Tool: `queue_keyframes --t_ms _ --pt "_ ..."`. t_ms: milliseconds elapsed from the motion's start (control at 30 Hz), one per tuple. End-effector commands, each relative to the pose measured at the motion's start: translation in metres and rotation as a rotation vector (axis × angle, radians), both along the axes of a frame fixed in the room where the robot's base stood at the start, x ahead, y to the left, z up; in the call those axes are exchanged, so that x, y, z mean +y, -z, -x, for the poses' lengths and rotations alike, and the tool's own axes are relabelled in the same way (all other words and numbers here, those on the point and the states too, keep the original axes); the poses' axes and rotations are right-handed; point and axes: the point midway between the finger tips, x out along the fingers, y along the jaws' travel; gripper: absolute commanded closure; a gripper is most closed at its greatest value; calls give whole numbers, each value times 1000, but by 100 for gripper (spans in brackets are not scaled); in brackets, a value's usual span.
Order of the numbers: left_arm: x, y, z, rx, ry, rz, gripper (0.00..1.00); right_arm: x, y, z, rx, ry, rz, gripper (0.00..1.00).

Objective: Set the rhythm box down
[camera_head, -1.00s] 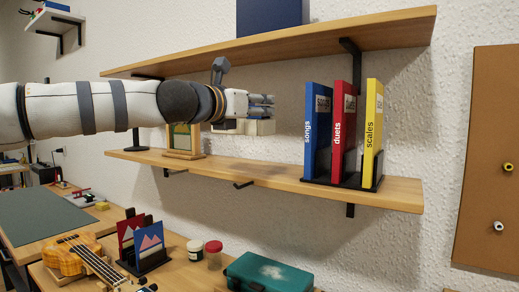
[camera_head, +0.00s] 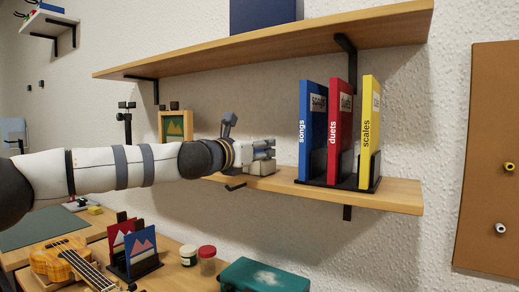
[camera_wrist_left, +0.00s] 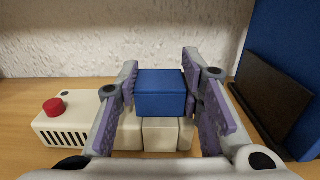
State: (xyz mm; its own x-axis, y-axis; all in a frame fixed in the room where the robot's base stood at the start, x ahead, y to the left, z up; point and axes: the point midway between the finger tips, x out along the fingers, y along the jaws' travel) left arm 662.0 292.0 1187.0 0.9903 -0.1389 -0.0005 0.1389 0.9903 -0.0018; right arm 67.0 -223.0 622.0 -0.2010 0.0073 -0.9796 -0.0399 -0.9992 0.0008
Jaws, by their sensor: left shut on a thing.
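The rhythm box (camera_head: 262,169) is a cream box with a red knob and a slotted grille, seen in the left wrist view (camera_wrist_left: 70,125). A blue block (camera_wrist_left: 160,92) stands up from it. My left gripper (camera_head: 268,147) is shut on this blue block, one finger on each side. The box is at the height of the lower shelf (camera_head: 400,194), left of the books. Its underside looks at or very near the shelf top; I cannot tell whether it touches. My fingers and hand hide part of it. My right gripper is not in view.
Blue (camera_head: 313,130), red (camera_head: 340,130) and yellow (camera_head: 371,130) books stand in a black holder just right of the gripper. A framed picture (camera_head: 175,127) is at the left, partly behind my arm. The upper shelf (camera_head: 270,43) is overhead.

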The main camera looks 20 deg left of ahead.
Motion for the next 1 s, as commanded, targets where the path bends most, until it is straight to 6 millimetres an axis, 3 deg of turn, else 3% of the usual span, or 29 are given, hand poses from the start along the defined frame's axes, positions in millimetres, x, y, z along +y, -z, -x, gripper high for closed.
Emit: queue_keyframes --t_ms 100,133,200,567,1000 --pt "0 4 -1 1 0 0 100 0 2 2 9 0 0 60" --pt "0 4 0 1 0 0 59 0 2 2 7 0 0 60" --pt "0 3 0 0 0 0 46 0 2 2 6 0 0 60" --pt "0 -5 2 -5 0 0 46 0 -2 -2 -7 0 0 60" --pt "14 -8 99 -12 0 3 46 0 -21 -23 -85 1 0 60"
